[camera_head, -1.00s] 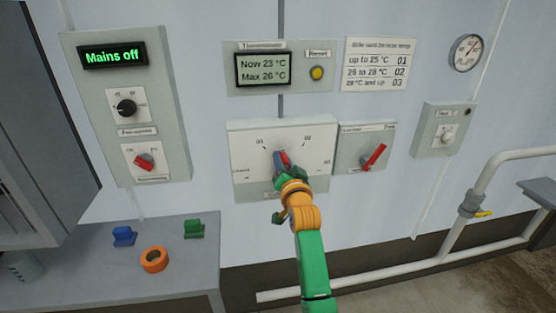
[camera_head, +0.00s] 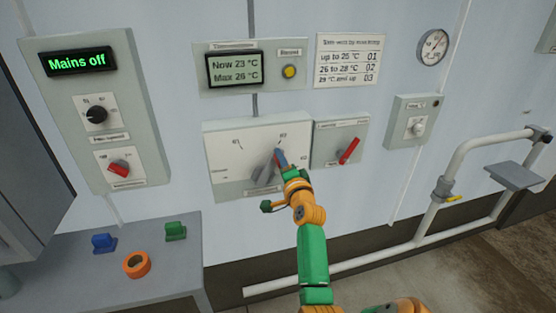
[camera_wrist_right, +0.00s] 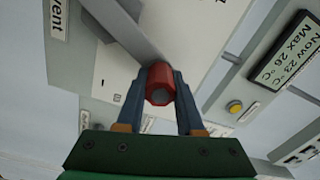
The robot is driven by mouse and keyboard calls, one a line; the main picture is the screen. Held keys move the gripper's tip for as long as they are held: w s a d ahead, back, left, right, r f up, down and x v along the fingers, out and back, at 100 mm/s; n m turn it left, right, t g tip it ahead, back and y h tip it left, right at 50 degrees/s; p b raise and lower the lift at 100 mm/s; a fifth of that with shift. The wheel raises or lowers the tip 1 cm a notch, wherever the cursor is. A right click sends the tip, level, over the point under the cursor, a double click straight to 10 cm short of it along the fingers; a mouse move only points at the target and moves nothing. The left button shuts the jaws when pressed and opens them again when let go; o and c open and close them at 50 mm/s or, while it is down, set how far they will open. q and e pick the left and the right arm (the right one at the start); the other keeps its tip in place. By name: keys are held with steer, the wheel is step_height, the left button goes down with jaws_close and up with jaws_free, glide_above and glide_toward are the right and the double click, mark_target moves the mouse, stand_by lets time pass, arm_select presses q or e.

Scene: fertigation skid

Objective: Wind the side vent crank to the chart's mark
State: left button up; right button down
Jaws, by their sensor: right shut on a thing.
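The side vent crank is a grey arm (camera_head: 265,174) on a white dial panel (camera_head: 225,155) marked 01, 02 and 03. It slants up and right, its handle end just below the 02 mark. In the right wrist view the crank shows as a grey bar (camera_wrist_right: 125,28) with a red knob (camera_wrist_right: 160,85). My right gripper (camera_head: 280,158) is shut on the red knob, a finger on each side in the wrist view (camera_wrist_right: 160,92). The chart (camera_head: 349,62) pairs 26 to 28 °C with 02. The thermometer display (camera_head: 235,69) reads Now 23, Max 26. My left gripper is out of view.
A panel with a red lever (camera_head: 349,151) sits close right of the dial. A yellow reset button (camera_head: 289,72) is above. The left box (camera_head: 80,140) reads Mains off. A grey bench (camera_head: 60,270) holds blue, green and orange pieces. Pipes (camera_head: 440,190) run at the right.

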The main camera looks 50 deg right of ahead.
steer(key=shift+d+f, duration=0.1)
stand_by(0.4)
steer(key=c, duration=0.5)
jaws_free()
steer(key=shift+s, duration=0.1)
steer(key=shift+c, duration=0.2)
steer(key=v, duration=0.7)
steer(key=shift+b, duration=0.3)
